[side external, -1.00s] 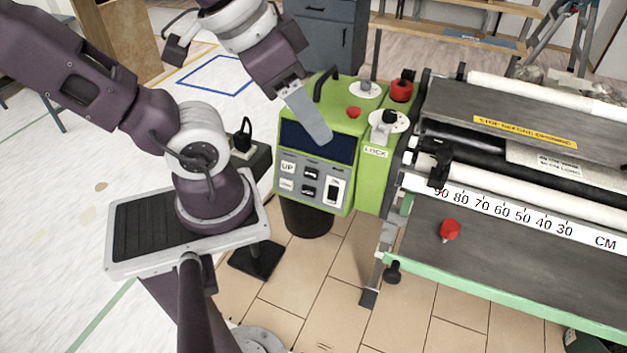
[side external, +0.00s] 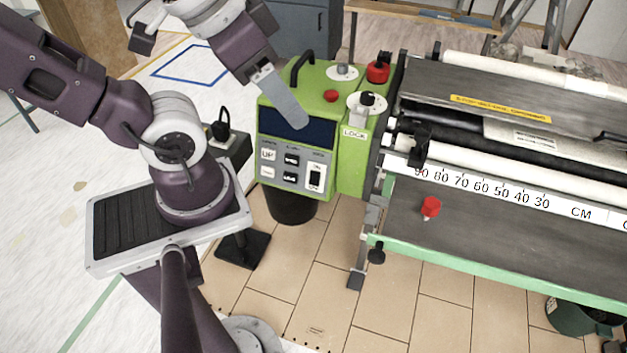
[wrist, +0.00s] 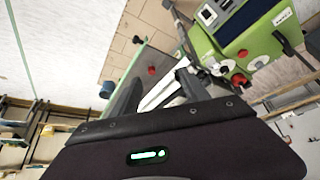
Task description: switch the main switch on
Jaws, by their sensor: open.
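The green control box (side external: 347,165) stands beside the pasting machine. Its front has a dark display and a grey panel below. A white rocker switch with black parts (side external: 315,178), apparently the main switch, is at the panel's lower right. My gripper (side external: 291,108) is in front of the dark display in the side view, above and left of that switch, with nothing held. The side view shows one flat grey finger clearly. In the wrist view my gripper (wrist: 160,74) has its fingers apart, and the box (wrist: 232,28) is at the upper right.
Red knobs (side external: 378,72) and a lever marked LOCK are on top of the box. The pasting machine (side external: 500,200) with rollers and a ruler fills the right. A black bin (side external: 292,207) is under the box.

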